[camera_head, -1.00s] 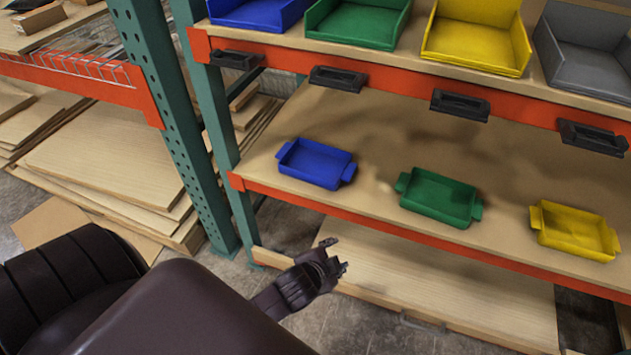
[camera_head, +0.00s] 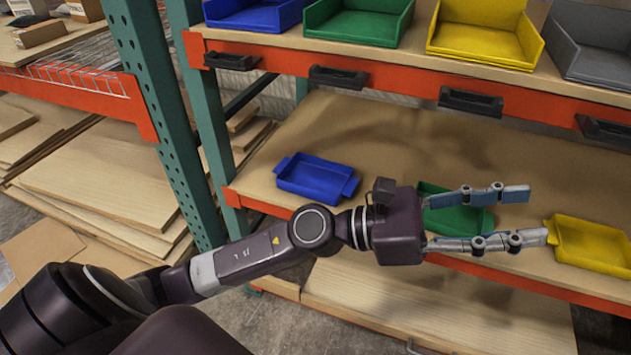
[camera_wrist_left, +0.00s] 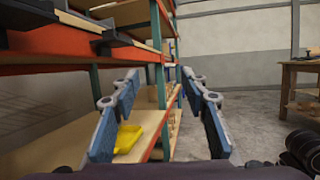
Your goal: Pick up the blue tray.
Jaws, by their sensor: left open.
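The blue tray (camera_head: 315,178) is a shallow rectangular tray with a tab handle at each end. It sits on the middle shelf at the left, near the front edge. My left gripper (camera_head: 532,215) is open and empty, in front of the shelf and to the right of the blue tray. Its fingers point right, away from that tray, and partly cover the green tray. In the left wrist view the open fingers (camera_wrist_left: 167,155) show with nothing between them. The blue tray does not show in the left wrist view. My right gripper is not seen.
The green tray (camera_head: 440,215) and yellow tray (camera_head: 590,245) stand on the same shelf (camera_head: 390,140). Larger coloured bins, such as the blue bin (camera_head: 255,14), sit on the upper shelf. A green rack post (camera_head: 165,120) stands left. A table (camera_wrist_left: 305,80) shows in the left wrist view.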

